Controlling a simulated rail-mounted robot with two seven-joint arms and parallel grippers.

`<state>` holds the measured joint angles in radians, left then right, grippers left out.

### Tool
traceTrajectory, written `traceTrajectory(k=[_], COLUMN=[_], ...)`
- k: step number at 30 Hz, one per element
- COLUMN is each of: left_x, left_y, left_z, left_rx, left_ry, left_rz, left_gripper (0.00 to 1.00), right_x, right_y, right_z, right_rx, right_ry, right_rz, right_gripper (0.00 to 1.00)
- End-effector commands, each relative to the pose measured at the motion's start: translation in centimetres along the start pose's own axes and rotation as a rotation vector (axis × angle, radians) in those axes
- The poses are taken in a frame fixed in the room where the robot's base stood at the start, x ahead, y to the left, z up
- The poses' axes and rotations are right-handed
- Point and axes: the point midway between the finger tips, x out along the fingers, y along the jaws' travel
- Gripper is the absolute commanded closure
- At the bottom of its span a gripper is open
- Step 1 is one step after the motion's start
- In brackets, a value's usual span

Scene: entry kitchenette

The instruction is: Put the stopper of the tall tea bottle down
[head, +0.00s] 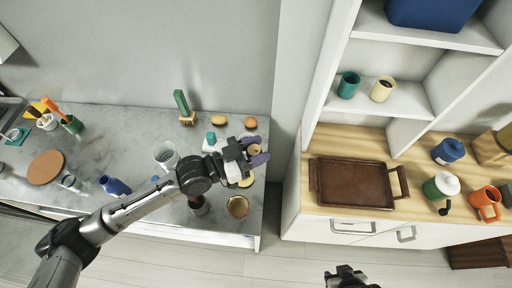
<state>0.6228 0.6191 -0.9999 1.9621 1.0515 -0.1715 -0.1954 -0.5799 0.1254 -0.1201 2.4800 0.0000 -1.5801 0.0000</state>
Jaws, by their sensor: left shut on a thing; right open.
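My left gripper (259,154) is over the right end of the grey marble counter (110,145). It is shut on a small tan piece, the stopper (255,148), partly hidden by the fingers. I cannot tell for sure which vessel is the tall tea bottle. A dark blue bottle-like vessel (113,186) is tilted or seen at a slant on the counter, and a dark vessel (198,206) stands partly behind my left arm. My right gripper (345,275) is open at the bottom edge, low in front of the cabinet and away from the counter things.
A brass bowl (238,207), glass jar (166,155), teal item (211,138) and round buns (219,120) crowd near my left gripper. A brown tray (350,183) lies on the wooden top at right. The counter's middle has free room.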

Motion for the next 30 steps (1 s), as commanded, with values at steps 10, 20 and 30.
traceTrajectory(k=[10, 20, 30], left_x=[-2.1, -5.8, -9.2], left_y=[0.1, 0.6, 1.0], left_z=[-1.7, -5.7, -9.2], left_rx=[-0.005, -0.004, 0.0], left_ry=[-0.002, -0.002, -0.006], left_rz=[-0.128, -0.379, -0.613], left_gripper=[1.0, 1.0, 1.0], right_x=[0.0, 0.0, 0.0], right_y=[-0.2, -0.3, -0.1], right_z=[0.0, -0.1, 0.0], right_rx=[0.006, 0.009, 0.004], right_ry=[0.001, 0.001, 0.0], right_rz=[-0.005, -0.007, -0.003], right_gripper=[0.57, 0.57, 0.57])
